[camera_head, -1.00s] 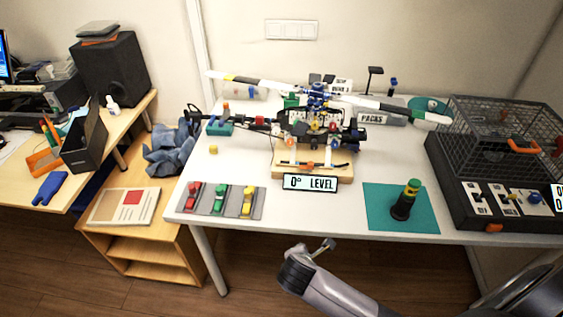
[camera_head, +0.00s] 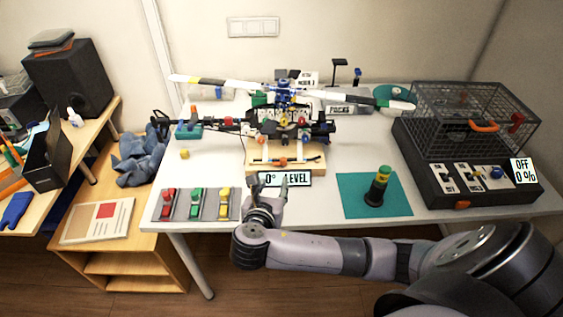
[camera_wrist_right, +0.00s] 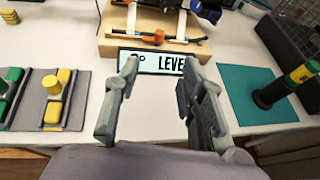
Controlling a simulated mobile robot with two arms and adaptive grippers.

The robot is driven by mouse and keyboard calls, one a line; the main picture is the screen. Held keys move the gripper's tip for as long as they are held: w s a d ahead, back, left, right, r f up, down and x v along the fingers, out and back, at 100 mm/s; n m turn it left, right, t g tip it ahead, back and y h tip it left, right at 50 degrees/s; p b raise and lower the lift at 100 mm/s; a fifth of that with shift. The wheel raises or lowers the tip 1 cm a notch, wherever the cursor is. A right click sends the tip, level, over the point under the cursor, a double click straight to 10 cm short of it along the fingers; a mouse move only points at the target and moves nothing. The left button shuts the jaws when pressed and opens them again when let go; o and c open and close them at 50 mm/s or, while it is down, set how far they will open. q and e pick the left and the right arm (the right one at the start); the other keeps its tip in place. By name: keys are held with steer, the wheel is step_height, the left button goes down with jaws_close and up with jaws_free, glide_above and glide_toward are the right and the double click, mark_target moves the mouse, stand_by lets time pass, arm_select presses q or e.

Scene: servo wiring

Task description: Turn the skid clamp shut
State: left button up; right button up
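The skid clamp appears to be the orange piece (camera_head: 282,161) on the front of the wooden stand (camera_head: 317,164), under the model helicopter (camera_head: 285,107). In the right wrist view the orange piece (camera_wrist_right: 154,38) sits near the top, on a bar along the stand (camera_wrist_right: 118,47). My right gripper (camera_head: 267,186) is at the front of the table, just before the "0° LEVEL" sign. In the right wrist view its fingers (camera_wrist_right: 160,75) are apart with nothing between them, short of the sign and the clamp. My left gripper is not in view.
The "0° LEVEL" sign (camera_head: 297,179) stands before the wooden stand. Red, green and yellow levers sit on a grey plate (camera_head: 210,208) at left. A teal mat (camera_head: 352,205) bears a dark cylinder (camera_head: 377,186). A caged black box (camera_head: 430,180) stands at right.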

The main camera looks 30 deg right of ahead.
mark_target(283, 161)
steer(key=x, duration=1.6)
steer(key=shift+w+d+f, duration=0.2)
steer(key=shift+f, duration=0.05)
jaws_close()
